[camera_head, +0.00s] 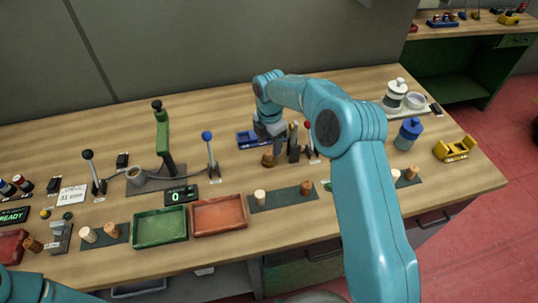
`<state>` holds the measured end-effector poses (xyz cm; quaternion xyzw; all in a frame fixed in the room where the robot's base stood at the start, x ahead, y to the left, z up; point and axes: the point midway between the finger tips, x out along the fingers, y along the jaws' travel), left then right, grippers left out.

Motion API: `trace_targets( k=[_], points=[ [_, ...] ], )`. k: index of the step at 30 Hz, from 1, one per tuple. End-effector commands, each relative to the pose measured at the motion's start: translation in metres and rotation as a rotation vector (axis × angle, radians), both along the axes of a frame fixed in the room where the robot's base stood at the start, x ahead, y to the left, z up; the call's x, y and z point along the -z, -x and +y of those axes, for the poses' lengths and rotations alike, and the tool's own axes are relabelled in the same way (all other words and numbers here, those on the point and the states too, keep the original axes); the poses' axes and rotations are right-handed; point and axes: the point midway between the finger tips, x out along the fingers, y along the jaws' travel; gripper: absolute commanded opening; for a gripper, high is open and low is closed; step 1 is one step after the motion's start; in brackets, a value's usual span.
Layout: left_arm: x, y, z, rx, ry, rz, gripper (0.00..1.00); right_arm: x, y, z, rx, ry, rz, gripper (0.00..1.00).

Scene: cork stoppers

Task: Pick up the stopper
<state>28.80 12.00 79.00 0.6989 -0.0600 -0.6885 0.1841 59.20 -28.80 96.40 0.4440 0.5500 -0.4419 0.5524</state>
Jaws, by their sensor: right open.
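My right gripper (279,142) hangs over the middle of the table and points down, open. A brown piece (268,160) is just below and beside its fingers; I cannot tell whether they touch. On a dark mat (283,198) in front lie a pale stopper (260,197) and a brown stopper (306,188), both upright. Another mat at the left holds a pale stopper (88,235) and a brownish stopper (112,230). More small stoppers (411,173) stand at the right, partly behind my right arm. My left arm shows only at the bottom left; its gripper is out of view.
A green tray (160,241) and a red tray (219,230) stand at the front. A blue tray (247,140) is behind my right gripper. A blue-knobbed lever (209,148) and a green press (162,140) stand to the left. A blue jar (408,134) and yellow holder (455,150) are at the right.

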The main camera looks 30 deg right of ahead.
Motion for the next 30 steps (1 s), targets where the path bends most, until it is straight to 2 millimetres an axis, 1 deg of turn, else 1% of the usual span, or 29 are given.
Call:
trace_targets(
  k=[1, 3, 6, 9, 14, 15, 17, 18, 20, 30],
  points=[
    [-0.009, 0.0, 0.0, 0.0, 0.0, 0.0, 0.43, 0.006, 0.001, 0.001, -0.001, -0.001, 0.006, 0.62],
    [-0.013, 0.0, 0.0, 0.0, 0.0, 0.0, 0.43, 0.018, 0.0, 0.001, -0.001, 0.0, 0.004, 0.62],
    [-0.015, 0.0, 0.0, 0.0, 0.0, -0.001, 0.43, 0.031, -0.001, 0.001, 0.0, 0.0, 0.002, 0.62],
    [-0.015, 0.0, 0.0, 0.0, 0.0, -0.001, 0.43, 0.036, -0.001, 0.0, 0.0, 0.0, 0.002, 0.62],
    [-0.014, 0.0, 0.0, 0.0, 0.0, 0.0, 0.43, 0.036, -0.002, 0.001, 0.0, 0.0, 0.001, 0.62],
    [-0.014, 0.0, 0.0, 0.0, 0.0, 0.0, 0.43, 0.036, -0.002, 0.001, 0.0, 0.0, 0.001, 0.56],
    [-0.014, 0.0, 0.0, 0.0, 0.0, 0.0, 0.43, 0.036, -0.002, 0.001, -0.001, 0.0, 0.001, 0.36],
    [-0.014, 0.0, 0.0, 0.0, 0.0, 0.0, 0.43, 0.036, -0.002, 0.001, -0.001, 0.0, 0.001, 0.23],
    [-0.014, 0.0, 0.0, 0.0, 0.0, 0.0, 0.43, 0.036, -0.002, 0.001, -0.001, 0.0, 0.001, 0.04],
    [-0.014, 0.0, 0.0, 0.0, 0.0, 0.0, 0.43, 0.036, -0.001, 0.001, -0.001, 0.0, 0.002, 0.03]
  ],
)
